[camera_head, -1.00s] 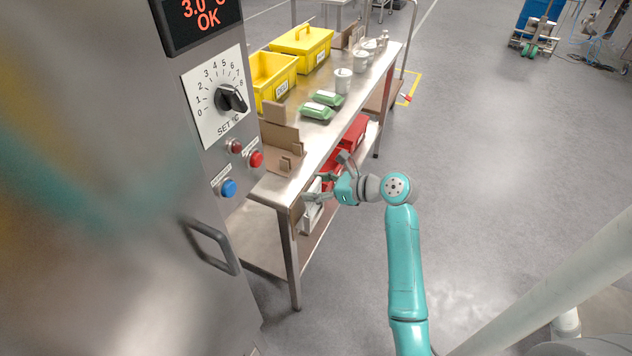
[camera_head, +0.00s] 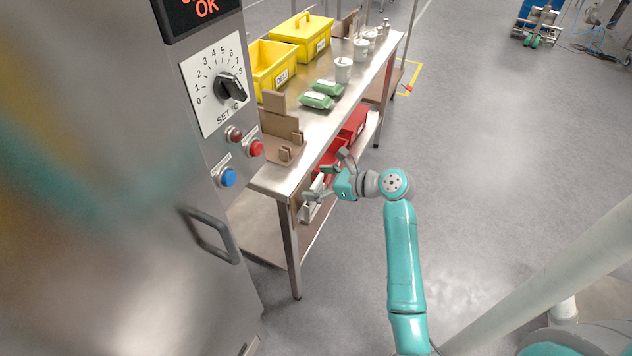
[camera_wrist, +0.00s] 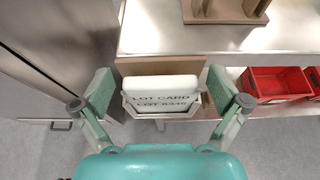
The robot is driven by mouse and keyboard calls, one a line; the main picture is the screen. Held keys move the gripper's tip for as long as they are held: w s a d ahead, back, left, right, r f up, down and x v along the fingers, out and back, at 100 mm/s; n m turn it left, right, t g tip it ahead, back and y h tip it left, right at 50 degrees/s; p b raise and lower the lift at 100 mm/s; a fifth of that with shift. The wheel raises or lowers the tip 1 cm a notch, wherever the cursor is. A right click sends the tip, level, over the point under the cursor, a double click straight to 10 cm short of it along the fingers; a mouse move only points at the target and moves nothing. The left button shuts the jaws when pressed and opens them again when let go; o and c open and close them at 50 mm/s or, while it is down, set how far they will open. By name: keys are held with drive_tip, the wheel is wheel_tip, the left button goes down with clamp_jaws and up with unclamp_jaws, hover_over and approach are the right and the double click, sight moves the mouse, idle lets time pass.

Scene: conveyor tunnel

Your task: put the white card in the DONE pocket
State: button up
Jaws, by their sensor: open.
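A white card (camera_wrist: 160,87) printed "LOT CARD" stands in a holder on a brown board at the table's edge, in the middle of the wrist view. Its white edge also shows in the head view (camera_head: 315,186), partly behind the fingers. My gripper (camera_wrist: 165,95) is open, with one finger on each side of the card and visible gaps between. In the head view my gripper (camera_head: 328,181) is beside the table's front edge. No DONE label can be read. A brown stand (camera_head: 281,124) with small blocks is on the tabletop above.
The steel table (camera_head: 325,125) carries green packs (camera_head: 317,101), white pots (camera_head: 343,70) and yellow bins (camera_head: 302,40). Red bins (camera_wrist: 278,84) sit on its lower shelf. A steel cabinet with a handle (camera_head: 210,236) stands at left.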

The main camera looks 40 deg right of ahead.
drive_tip(key=shift+s, duration=0.1)
drive_tip(key=v, duration=1.2)
idle(0.7)
drive_tip(key=s+a+f+n+h, duration=0.3)
drive_tip(key=s+a+f+n, duration=0.15)
drive_tip(key=a+f, duration=0.4)
drive_tip(key=s+a+f+n+h, duration=0.2)
drive_tip(key=s+a+f+n, duration=0.2)
drive_tip(key=a+f+n, duration=0.45)
drive_tip(key=s+a+r+n+t, duration=0.1)
drive_tip(key=s+a+r+n, duration=0.4)
drive_tip(key=s+n, duration=0.4)
drive_tip(key=s+a+r+n+t, duration=0.1)
drive_tip(key=s+a+r+n, duration=0.4)
drive_tip(key=s+r+n, duration=0.2)
drive_tip(key=s+n, duration=0.2)
drive_tip(key=s, duration=0.2)
drive_tip(key=shift+a, duration=0.2)
